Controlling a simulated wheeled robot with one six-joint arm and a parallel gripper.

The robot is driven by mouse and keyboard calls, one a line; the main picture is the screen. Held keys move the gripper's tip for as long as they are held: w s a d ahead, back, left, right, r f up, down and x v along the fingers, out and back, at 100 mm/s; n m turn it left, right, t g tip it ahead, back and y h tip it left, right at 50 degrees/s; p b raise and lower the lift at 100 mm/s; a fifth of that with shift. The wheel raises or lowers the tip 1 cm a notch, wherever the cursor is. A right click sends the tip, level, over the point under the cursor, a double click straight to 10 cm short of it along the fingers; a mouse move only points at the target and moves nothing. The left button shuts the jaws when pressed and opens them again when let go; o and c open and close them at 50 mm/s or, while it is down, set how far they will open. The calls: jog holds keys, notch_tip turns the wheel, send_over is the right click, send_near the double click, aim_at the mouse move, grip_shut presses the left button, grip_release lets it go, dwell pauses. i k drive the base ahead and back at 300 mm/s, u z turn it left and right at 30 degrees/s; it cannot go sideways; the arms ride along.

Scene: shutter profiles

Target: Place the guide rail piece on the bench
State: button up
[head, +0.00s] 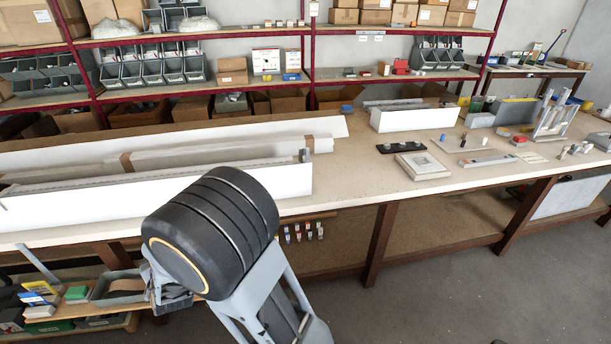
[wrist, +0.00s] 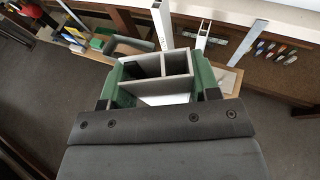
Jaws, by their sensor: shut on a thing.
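In the wrist view, my gripper (wrist: 163,76) is shut on a light grey profile, the guide rail piece (wrist: 178,84). Its open end shows two hollow cells, and green finger pads press on its two sides. The rest of its length is hidden. The bench (head: 350,190) runs across the head view with a pale top; its front edge (wrist: 285,14) shows at the upper right of the wrist view. The piece is held off the bench top, on the near side of the front edge. In the head view my dark arm hides most of the gripper and piece.
Long white profiles (head: 240,180) cover the bench's left part. A black holder (head: 400,147), a small white-grey tray (head: 422,166) and a white box (head: 412,117) stand further right. Bare top lies between them. A low shelf with bins (head: 120,288) is at lower left.

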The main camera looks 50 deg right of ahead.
aim_at(337, 189)
jog(key=u, duration=2.3)
jog(key=k, duration=1.45)
jog(key=z, duration=1.85)
